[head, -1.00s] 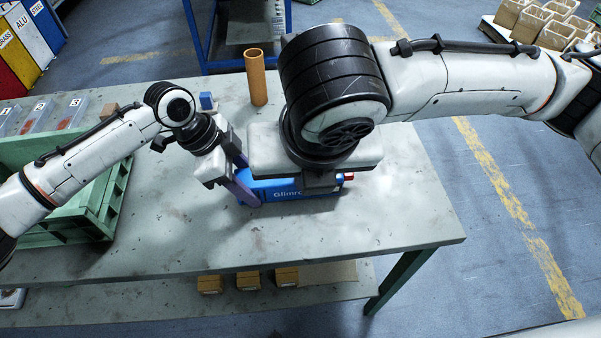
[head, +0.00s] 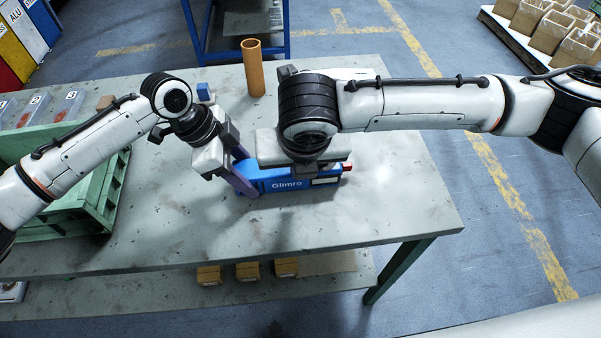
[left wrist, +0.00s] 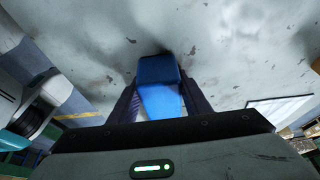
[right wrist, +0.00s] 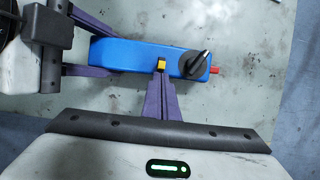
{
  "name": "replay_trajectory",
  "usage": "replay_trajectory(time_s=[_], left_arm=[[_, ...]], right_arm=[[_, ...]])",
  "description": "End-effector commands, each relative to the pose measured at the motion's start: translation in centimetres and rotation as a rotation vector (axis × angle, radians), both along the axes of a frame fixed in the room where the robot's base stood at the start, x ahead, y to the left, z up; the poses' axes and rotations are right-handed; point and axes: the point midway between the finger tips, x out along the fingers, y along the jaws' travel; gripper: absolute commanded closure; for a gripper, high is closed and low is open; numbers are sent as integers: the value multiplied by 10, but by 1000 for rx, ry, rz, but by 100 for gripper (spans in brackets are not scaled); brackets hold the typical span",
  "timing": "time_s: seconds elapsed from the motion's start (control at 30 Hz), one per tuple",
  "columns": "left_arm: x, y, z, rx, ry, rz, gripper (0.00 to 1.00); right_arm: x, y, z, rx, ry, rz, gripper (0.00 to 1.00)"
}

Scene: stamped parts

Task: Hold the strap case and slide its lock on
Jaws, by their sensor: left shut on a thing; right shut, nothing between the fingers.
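The strap case (head: 290,184) is a long blue block marked Glimro, lying on the workbench. It also shows in the right wrist view (right wrist: 125,53) and the left wrist view (left wrist: 158,88). My left gripper (head: 243,182) is shut on its left end. On its top, the right wrist view shows a small yellow tab (right wrist: 161,64), possibly the lock, and a black lever (right wrist: 193,64). A red tip (right wrist: 216,71) sticks out of the right end. My right gripper (right wrist: 160,80) is shut and empty, its tips at the yellow tab; contact is unclear. The head view hides its fingers.
A green crate (head: 75,222) stands at the left of the workbench (head: 330,235). A brown tube (head: 253,68) and a small blue block (head: 205,92) stand behind the case. The bench in front and to the right is clear.

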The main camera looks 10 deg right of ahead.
Motion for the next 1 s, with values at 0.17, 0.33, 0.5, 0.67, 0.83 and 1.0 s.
replay_trajectory(time_s=[0.17, 0.33, 0.5, 0.67, 0.83, 1.0], left_arm=[[0, 0, 0, 0, 0, 0, 90], [0, 0, 0, 0, 1, 0, 90], [0, 0, 0, 0, 1, 0, 90], [-1, 0, 0, 0, 1, -3, 90], [-1, -1, 0, 0, 2, -6, 90], [-2, -1, 0, 0, 3, -8, 90]], right_arm=[[1, 0, 0, 1, 0, 1, 100], [3, 0, 0, 1, -1, 0, 100], [24, 1, 1, 2, -2, -2, 100], [30, 0, 1, 0, -4, 0, 100], [30, 0, 1, 0, -5, -2, 100], [26, 0, 1, -1, -5, 0, 100]])
